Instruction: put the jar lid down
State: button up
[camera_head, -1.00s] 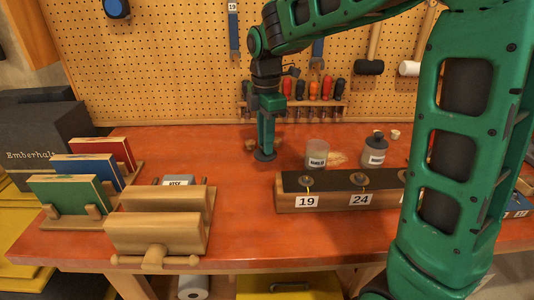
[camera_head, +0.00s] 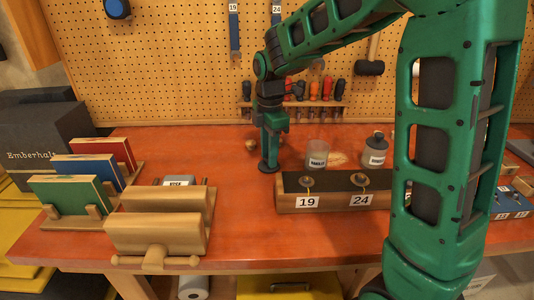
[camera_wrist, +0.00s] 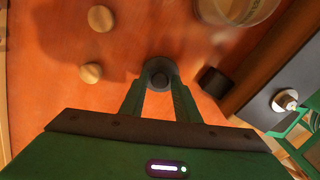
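My gripper (camera_head: 269,155) points down over the red-orange bench top, left of the number block. It is shut on the jar lid (camera_head: 268,167), a small dark disc at or just above the bench; I cannot tell if it touches. In the wrist view, the fingertips of my gripper (camera_wrist: 159,84) close on the dark knob of the grey, round lid (camera_wrist: 160,70). An open clear jar (camera_head: 317,155) with a label stands to the right, and its glass shows at the top of the wrist view (camera_wrist: 236,10). A second jar (camera_head: 375,152) has a dark lid on.
A dark-topped wooden block (camera_head: 332,192) labelled 19 and 24 lies close to the right of the lid. Two round wooden pieces (camera_wrist: 100,18) (camera_wrist: 91,72) lie left in the wrist view. The bench left of my gripper (camera_head: 195,150) is clear. A screwdriver rack (camera_head: 320,104) hangs behind.

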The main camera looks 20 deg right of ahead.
jog(key=shift+o, duration=0.5)
notch_tip(320, 180, up, 12)
jog(key=shift+r, duration=0.15)
jog(key=shift+s, duration=0.15)
dwell(0.4)
